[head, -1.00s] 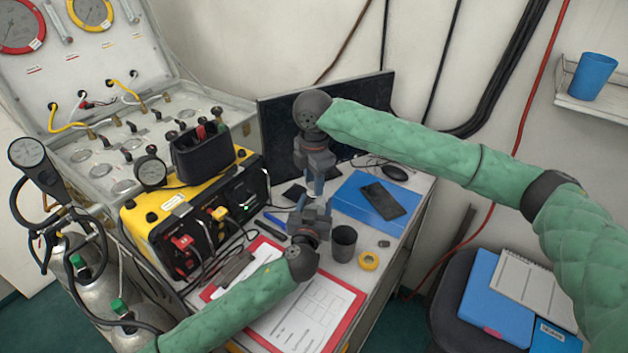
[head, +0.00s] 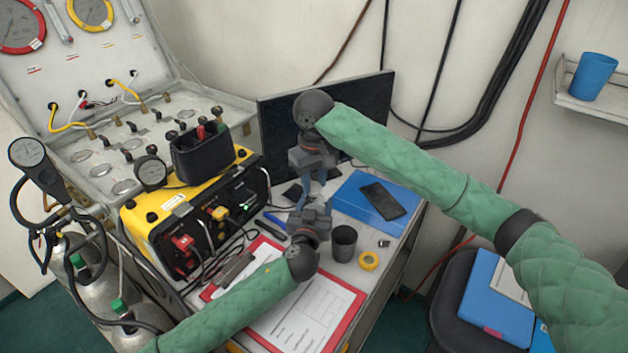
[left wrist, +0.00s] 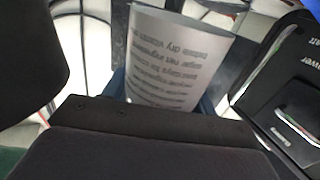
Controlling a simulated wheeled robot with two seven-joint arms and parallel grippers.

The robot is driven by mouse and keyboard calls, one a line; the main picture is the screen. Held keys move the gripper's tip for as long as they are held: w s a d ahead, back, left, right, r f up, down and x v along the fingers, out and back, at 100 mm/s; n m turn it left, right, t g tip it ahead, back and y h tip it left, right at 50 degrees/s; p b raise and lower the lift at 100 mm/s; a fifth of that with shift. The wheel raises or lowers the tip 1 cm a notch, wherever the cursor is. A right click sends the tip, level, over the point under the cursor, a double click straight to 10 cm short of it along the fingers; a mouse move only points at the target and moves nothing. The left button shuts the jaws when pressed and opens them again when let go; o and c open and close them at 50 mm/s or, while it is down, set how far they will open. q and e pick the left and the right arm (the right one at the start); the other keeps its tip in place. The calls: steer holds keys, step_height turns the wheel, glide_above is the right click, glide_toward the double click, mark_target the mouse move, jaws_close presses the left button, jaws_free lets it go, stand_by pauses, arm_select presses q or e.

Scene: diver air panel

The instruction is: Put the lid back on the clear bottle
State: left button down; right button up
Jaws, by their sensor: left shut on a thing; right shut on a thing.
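The clear bottle (left wrist: 180,60) with a pale printed label shows close up in the left wrist view, its print upside down. My left gripper (head: 313,200) is shut on it above the desk, with blue fingers beside the label. My right gripper (head: 316,180) comes down from above, directly over the left one, so close that their fingertips nearly meet. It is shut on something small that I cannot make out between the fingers. I cannot pick out the lid, and the bottle's mouth is hidden.
A dark cup (head: 343,243), a yellow tape roll (head: 369,261) and a small grey item (head: 383,243) stand right of the grippers. A red clipboard (head: 344,318) lies in front. The yellow-black box (head: 200,215) is at left, the monitor (head: 275,125) behind.

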steer(key=m, duration=1.1)
steer(key=shift+w+d+m, duration=0.1)
steer(key=shift+m, duration=0.2)
steer(key=m, duration=0.5)
steer(key=shift+m, duration=0.3)
steer(key=m, duration=0.4)
steer(key=o, duration=0.9)
steer(key=shift+r, duration=2.2)
steer(key=shift+c, duration=0.2)
